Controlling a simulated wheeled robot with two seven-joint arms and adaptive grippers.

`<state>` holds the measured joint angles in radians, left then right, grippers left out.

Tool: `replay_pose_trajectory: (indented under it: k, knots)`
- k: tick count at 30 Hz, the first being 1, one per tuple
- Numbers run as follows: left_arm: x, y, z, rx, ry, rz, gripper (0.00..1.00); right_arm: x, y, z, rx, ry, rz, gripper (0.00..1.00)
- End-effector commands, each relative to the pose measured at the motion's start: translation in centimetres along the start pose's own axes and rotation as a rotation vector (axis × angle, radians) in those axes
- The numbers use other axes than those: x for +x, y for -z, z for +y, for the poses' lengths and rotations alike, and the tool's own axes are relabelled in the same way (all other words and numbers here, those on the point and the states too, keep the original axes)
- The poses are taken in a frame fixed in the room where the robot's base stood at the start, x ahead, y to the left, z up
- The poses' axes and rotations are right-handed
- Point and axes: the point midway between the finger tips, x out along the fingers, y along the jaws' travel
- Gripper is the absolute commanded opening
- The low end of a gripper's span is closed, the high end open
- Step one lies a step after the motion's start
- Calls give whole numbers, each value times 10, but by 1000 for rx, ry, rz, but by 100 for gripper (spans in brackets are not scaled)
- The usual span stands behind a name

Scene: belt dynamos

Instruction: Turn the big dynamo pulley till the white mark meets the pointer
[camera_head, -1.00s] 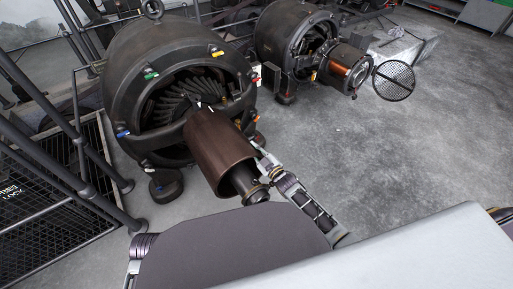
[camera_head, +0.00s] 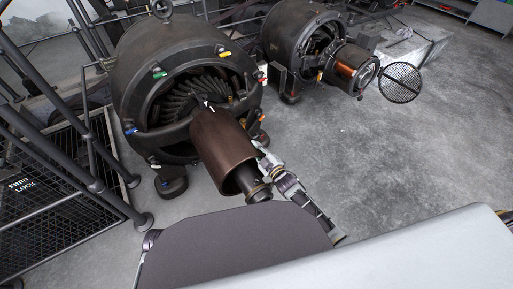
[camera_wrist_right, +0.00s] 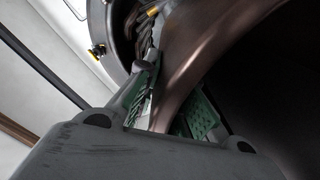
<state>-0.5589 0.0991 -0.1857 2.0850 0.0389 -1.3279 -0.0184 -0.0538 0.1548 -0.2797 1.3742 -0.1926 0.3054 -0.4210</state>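The big dynamo (camera_head: 140,95) stands at the left in the head view. Its brown drum-shaped pulley (camera_head: 222,150) sticks out toward me, open end facing me. A small white mark (camera_head: 211,108) shows at the pulley's far top edge, close beside a dark pointer (camera_head: 203,101); the exact gap is too small to judge. My right gripper (camera_head: 262,156) is at the pulley's right rim. In the right wrist view its green-padded fingers (camera_wrist_right: 175,108) lie on either side of the pulley wall (camera_wrist_right: 205,55) and appear closed on it. My left gripper is out of view.
A smaller dynamo (camera_head: 290,35) with a coppery pulley (camera_head: 354,65) and a round mesh guard (camera_head: 400,82) stands behind to the right. Railings (camera_head: 70,165) and a black mesh panel (camera_head: 50,205) are at the left. The grey floor (camera_head: 390,150) to the right is clear.

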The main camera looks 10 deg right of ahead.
Motion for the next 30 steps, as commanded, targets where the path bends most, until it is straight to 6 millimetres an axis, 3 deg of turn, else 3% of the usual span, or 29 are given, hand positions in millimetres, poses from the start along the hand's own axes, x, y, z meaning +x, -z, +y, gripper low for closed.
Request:
replay_pose_trajectory:
  k: [5,19,30]
  knots:
    - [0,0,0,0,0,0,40,0,0,0,0,1,0,31]
    - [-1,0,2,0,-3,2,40,-4,-1,0,1,1,-1,31]
    - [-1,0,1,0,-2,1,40,-29,-1,-1,1,1,-2,31]
